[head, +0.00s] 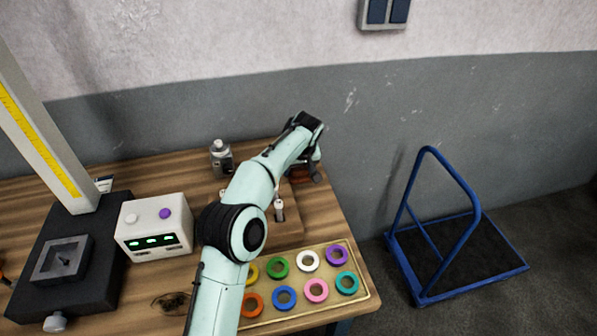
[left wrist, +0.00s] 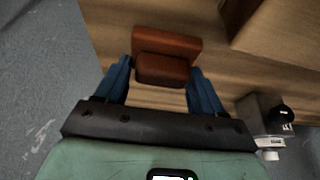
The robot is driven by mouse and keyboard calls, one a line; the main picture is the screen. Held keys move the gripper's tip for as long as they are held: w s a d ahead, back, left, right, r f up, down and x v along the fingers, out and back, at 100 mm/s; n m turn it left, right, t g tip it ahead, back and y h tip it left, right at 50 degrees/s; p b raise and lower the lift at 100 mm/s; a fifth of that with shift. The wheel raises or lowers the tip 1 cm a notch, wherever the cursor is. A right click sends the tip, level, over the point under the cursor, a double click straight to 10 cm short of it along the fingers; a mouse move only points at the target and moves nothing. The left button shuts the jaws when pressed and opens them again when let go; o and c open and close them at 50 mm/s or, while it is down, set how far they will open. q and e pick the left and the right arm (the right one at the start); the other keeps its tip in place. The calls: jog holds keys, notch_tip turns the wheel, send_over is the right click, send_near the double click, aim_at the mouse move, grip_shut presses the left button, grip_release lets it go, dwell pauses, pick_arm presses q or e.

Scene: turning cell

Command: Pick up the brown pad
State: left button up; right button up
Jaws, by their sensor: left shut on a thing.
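The brown pad (left wrist: 165,68) is a small reddish-brown block between the two blue fingers of my left gripper (left wrist: 160,82) in the left wrist view. A second reddish-brown part (left wrist: 170,43) shows just behind it; I cannot tell whether the two are one piece. In the head view the left gripper (head: 316,166) is at the far right end of the wooden bench, and a bit of the brown pad (head: 300,179) shows beside it, mostly hidden by the wrist. The left gripper is shut on the pad. Whether the pad touches the bench is unclear. My right gripper is not in view.
A tray (head: 367,293) of colored rings lies at the bench's front right. A white box with green displays (head: 152,227) and a dark-based gauge stand (head: 85,270) are at left. A small grey bottle (head: 221,158) stands behind my arm. A blue cart (head: 455,262) stands on the floor.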

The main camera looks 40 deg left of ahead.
pick_arm(q)
notch_tip(320, 180, up, 18)
jog(key=p, duration=0.7)
jog(key=shift+r, duration=0.15)
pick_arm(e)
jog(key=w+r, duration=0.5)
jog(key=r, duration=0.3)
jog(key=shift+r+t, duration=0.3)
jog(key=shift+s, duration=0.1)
